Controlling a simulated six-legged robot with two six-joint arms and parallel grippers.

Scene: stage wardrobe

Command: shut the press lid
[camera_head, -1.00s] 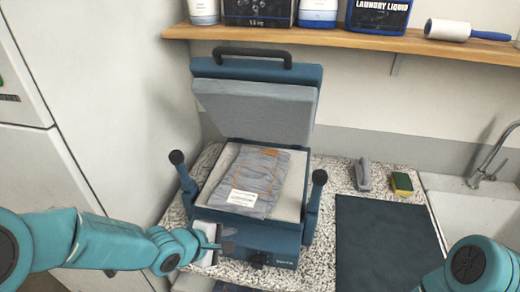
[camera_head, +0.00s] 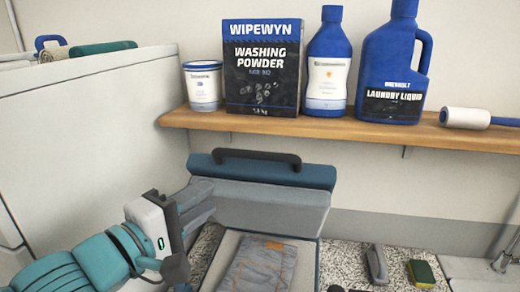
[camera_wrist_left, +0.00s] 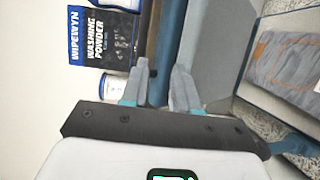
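The press lid (camera_head: 265,205) stands raised, its grey pad facing forward and its dark handle (camera_head: 257,157) along the top edge. The folded grey jeans (camera_head: 262,265) lie on the press's lower pad (camera_head: 226,255). My left gripper (camera_head: 203,203) is at the left edge of the lid, in front of it in the picture; I cannot tell if it touches. My right gripper is out of view.
A wooden shelf (camera_head: 350,133) runs above and behind the lid, carrying a white tub (camera_head: 203,88), a washing powder box (camera_head: 262,75) and blue bottles (camera_head: 327,70). A white cabinet (camera_head: 80,110) stands at left. A sponge (camera_head: 421,273) lies on the counter at right.

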